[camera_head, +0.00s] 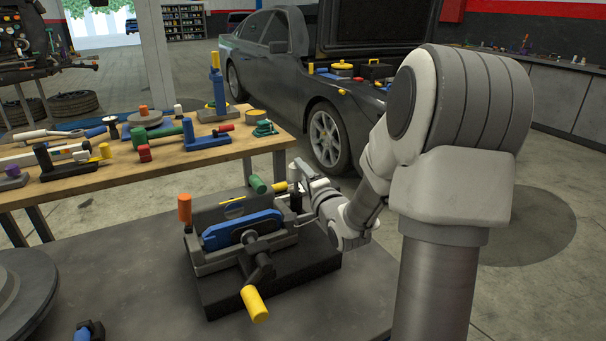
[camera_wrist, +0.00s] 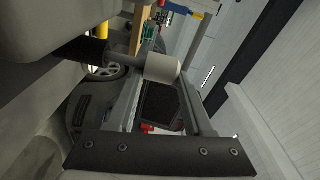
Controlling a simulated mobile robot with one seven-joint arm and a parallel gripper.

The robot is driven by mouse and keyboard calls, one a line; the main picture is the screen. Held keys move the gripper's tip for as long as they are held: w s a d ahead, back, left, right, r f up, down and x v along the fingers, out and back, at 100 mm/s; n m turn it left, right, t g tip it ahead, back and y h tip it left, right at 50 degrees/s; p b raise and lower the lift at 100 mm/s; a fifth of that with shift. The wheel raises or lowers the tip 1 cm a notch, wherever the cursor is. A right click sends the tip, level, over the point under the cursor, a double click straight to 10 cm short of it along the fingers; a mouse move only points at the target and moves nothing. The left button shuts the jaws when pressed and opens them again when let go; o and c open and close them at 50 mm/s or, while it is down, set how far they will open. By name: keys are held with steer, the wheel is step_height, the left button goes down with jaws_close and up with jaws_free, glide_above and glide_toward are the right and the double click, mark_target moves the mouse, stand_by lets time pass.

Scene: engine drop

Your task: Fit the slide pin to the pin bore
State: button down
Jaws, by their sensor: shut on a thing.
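A brake caliper assembly (camera_head: 220,258) with a blue pad (camera_head: 240,230) sits on a black base block (camera_head: 310,272) on the near table. My gripper (camera_head: 296,192) is at its right rear corner, close to a short yellow piece and a green cylinder. In the wrist view a grey shaft with a cream end (camera_wrist: 162,67) and a dark section shows close up; I take this as the slide pin. The pin bore cannot be made out, nor whether pin and caliper touch.
An orange-topped post (camera_head: 185,208), a green cylinder (camera_head: 257,184) and a yellow-ended handle (camera_head: 255,303) stick out around the caliper. A wooden bench (camera_head: 150,165) with several tools stands behind. A brake disc (camera_head: 22,300) lies at the left.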

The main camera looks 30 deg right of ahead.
steer(key=shift+f+b, duration=1.45)
steer(key=shift+f, duration=0.35)
steer(key=shift+r, duration=0.15)
step_height(320, 180, up, 5)
steer(key=p, duration=0.4)
steer(key=shift+f, duration=0.2)
steer(key=shift+f, duration=0.25)
stand_by(0.6)
steer(key=shift+f+b, duration=2.05)
steer(key=shift+f, duration=0.2)
